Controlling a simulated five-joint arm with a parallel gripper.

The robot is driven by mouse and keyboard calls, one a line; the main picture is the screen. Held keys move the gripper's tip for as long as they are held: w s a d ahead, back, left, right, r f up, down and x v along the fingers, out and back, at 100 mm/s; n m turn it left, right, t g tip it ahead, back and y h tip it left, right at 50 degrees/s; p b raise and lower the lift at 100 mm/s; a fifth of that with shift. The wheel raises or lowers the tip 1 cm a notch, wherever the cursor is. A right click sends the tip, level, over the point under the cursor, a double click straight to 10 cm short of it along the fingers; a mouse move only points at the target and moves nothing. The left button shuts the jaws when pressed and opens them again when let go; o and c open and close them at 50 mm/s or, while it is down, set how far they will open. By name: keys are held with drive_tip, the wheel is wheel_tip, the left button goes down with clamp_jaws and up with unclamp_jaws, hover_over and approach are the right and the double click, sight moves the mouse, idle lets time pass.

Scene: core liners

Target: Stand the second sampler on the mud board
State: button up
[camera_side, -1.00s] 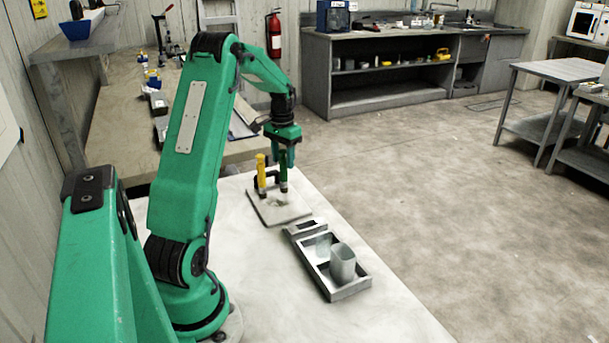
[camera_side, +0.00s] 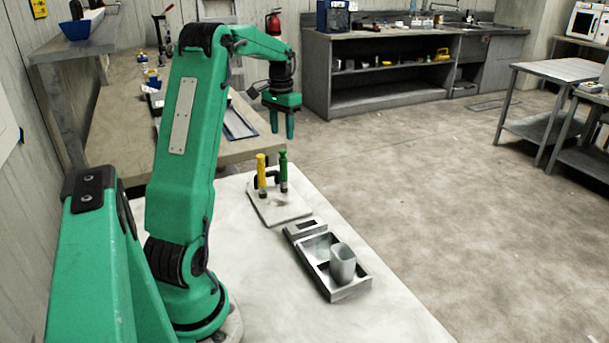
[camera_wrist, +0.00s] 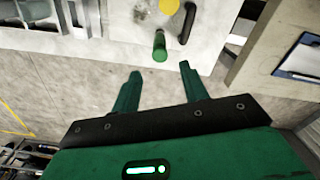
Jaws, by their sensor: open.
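My gripper (camera_side: 283,125) is open and empty, raised above the far end of the white table. In the wrist view its two fingers (camera_wrist: 158,80) are spread apart. The green sampler (camera_side: 283,170) stands upright on the pale mud board (camera_side: 282,212), below the gripper and apart from it. The yellow sampler (camera_side: 261,174) also stands upright on the board, to the left of the green one. In the wrist view the green sampler (camera_wrist: 160,46) shows beyond the fingertips, with the yellow sampler (camera_wrist: 169,5) behind it, partly cut off by the frame edge.
A metal tray (camera_side: 330,294) with a grey cup (camera_side: 342,263) lies in front of the board. A dark handle-shaped piece (camera_wrist: 188,22) is beside the samplers. The table's front is clear. A cluttered bench (camera_side: 130,120) stands behind.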

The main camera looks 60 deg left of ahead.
drive_tip(key=shift+r, duration=1.45)
drive_tip(key=d+r+m+t+y, duration=0.1)
drive_tip(key=d+r, duration=0.2)
drive_tip(key=d, duration=0.8)
drive_tip(key=d+r+m+t, duration=0.1)
drive_tip(key=d+r+t, duration=0.15)
drive_tip(key=d, duration=0.85)
drive_tip(key=s+d+f+m+t+h, duration=0.1)
drive_tip(key=s+d+f+m+t, duration=0.1)
drive_tip(key=s+d, duration=1)
drive_tip(key=shift+d+f+m, duration=0.3)
drive_tip(key=shift+d+f, duration=0.6)
drive_tip(key=shift+d, duration=0.8)
